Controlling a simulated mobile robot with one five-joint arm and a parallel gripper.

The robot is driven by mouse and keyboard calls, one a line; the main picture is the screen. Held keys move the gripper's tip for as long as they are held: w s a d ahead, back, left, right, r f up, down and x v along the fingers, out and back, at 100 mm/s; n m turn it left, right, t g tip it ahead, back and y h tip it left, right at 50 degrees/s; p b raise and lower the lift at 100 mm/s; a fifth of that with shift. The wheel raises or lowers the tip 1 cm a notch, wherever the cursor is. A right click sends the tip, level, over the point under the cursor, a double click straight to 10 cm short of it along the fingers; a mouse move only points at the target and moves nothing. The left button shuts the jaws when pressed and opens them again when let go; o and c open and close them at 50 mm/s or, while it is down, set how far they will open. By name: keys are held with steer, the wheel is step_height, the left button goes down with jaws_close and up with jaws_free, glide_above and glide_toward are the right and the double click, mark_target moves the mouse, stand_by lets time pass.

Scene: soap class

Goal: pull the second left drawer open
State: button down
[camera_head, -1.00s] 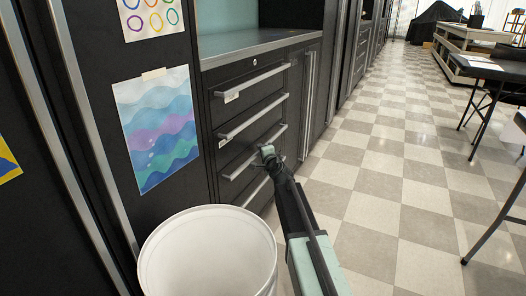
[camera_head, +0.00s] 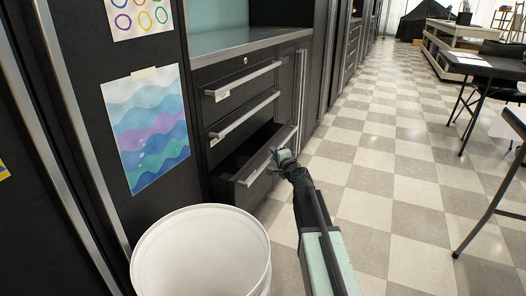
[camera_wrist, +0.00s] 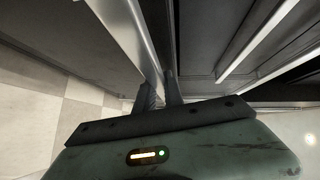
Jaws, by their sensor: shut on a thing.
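The drawer unit (camera_head: 203,128) on the left has a stack of drawers with long metal bar handles. The third drawer from the top (camera_head: 248,190) stands partly open, and its dark inside shows. My gripper (camera_head: 279,152) is at the right part of that drawer's handle (camera_head: 256,168). In the wrist view, the fingers (camera_wrist: 159,88) are shut on the bar handle (camera_wrist: 128,32). The top drawer (camera_head: 238,92) and the second from the top (camera_head: 241,126) are shut. The lowest drawer is hidden below the open one.
A white bin (camera_head: 203,250) stands just in front of the drawers, close to the open drawer's left. A dark table (camera_head: 482,68) and a chair stand at the far right.

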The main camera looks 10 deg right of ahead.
steer(key=s+d, duration=1.3)
steer(key=d, duration=0.4)
steer(key=shift+d, duration=0.3)
steer(key=c, duration=1.7)
jaws_free()
steer(key=shift+c, duration=0.2)
steer(key=shift+d, duration=0.1)
steer(key=shift+s, duration=0.15)
